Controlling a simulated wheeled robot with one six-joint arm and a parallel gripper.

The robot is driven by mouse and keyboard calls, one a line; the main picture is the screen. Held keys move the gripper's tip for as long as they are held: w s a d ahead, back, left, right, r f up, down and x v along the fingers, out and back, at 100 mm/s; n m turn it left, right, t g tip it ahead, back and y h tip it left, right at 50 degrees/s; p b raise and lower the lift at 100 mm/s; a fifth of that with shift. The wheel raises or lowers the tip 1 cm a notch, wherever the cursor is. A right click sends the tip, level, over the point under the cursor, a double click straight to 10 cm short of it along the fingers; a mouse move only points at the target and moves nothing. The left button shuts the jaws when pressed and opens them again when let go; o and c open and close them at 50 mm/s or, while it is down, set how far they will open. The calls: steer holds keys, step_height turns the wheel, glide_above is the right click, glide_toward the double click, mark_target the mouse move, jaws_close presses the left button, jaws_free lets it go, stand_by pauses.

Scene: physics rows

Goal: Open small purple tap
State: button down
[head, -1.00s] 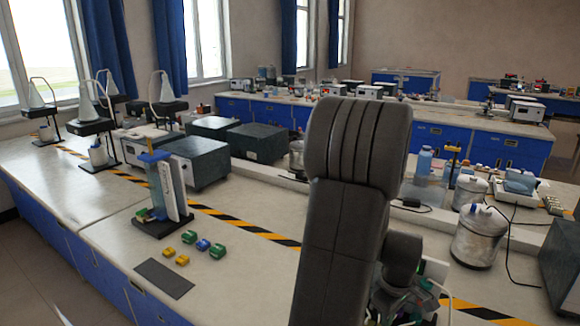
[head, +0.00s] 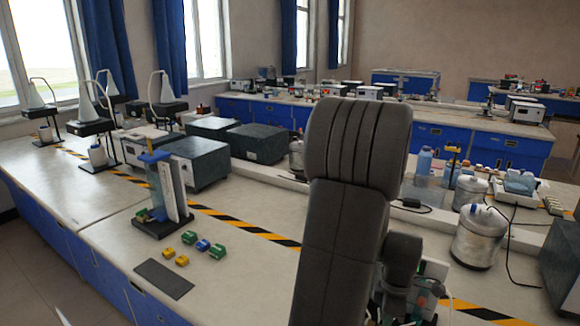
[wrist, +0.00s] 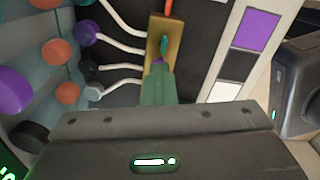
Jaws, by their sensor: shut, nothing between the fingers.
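In the wrist view a small purple tap (wrist: 82,32) sits at the upper left, by the end of a white curved pipe. A larger purple knob (wrist: 12,92) is at the left edge. My gripper (wrist: 160,66) points up the picture with its narrow fingers together. It is to the right of and below the small purple tap, apart from it, in front of a brass-coloured block (wrist: 180,45). I cannot tell whether the fingertips touch the block. In the head view my arm hides the gripper and the taps.
Orange knobs (wrist: 55,52), dark knobs (wrist: 30,136) and several white pipes (wrist: 120,38) crowd the wrist view's left side. A panel with purple, black and white squares (wrist: 243,62) stands right. In the head view, small coloured blocks (head: 202,245) and a dark mat (head: 163,279) lie on the bench.

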steer(key=c, duration=1.9)
jaws_free()
steer(key=shift+c, duration=0.2)
step_height(320, 180, up, 7)
steer(key=p, duration=0.5)
steer(key=shift+f+b, duration=2.5)
steer(key=shift+f, duration=1)
